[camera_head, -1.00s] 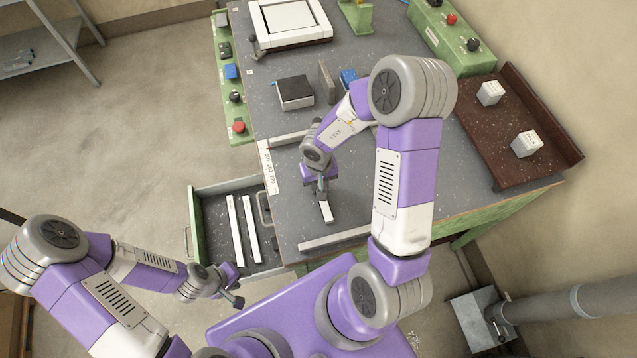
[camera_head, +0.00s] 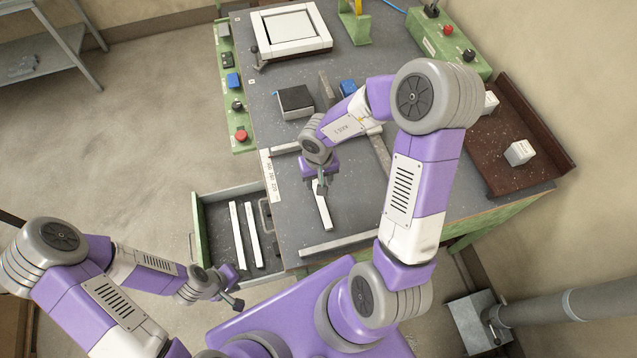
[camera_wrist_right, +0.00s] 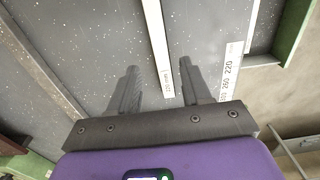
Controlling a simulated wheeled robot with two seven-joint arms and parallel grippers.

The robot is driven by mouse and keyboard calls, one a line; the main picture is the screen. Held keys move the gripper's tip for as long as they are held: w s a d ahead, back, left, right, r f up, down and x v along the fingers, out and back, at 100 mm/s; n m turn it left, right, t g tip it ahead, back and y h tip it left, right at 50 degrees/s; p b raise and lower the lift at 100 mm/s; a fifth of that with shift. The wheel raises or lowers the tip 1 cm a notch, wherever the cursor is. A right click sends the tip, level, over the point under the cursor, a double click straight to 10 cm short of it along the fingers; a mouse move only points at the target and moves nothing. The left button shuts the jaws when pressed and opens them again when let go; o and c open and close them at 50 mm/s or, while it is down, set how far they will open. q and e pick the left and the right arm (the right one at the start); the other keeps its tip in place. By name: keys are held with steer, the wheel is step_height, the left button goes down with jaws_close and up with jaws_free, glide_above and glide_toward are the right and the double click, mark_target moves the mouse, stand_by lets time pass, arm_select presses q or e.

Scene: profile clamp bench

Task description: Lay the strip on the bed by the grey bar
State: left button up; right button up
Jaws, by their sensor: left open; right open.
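The white strip (camera_head: 324,212) lies on the dark speckled bed (camera_head: 290,215), its near end a little short of the light grey bar (camera_head: 340,243) along the front. My right gripper (camera_head: 321,188) is open above the strip's far part and hides some of it. In the right wrist view the strip (camera_wrist_right: 158,45) runs between the two spread fingers of the right gripper (camera_wrist_right: 160,80), with a gap on each side. Another grey bar (camera_head: 380,158) stands right of the strip, partly behind my right arm. My left gripper (camera_head: 232,286) is open and empty by the drawer.
The open drawer (camera_head: 197,225) at left holds two more white strips (camera_head: 245,235). A scale label (camera_head: 270,177) lies along the bed's left edge. A black-topped box (camera_head: 295,101) and blue block (camera_head: 347,88) stand behind. A brown tray (camera_head: 510,180) is at right.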

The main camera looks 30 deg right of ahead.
steer(key=shift+r+p, duration=0.7)
steer(key=shift+r, duration=1.45)
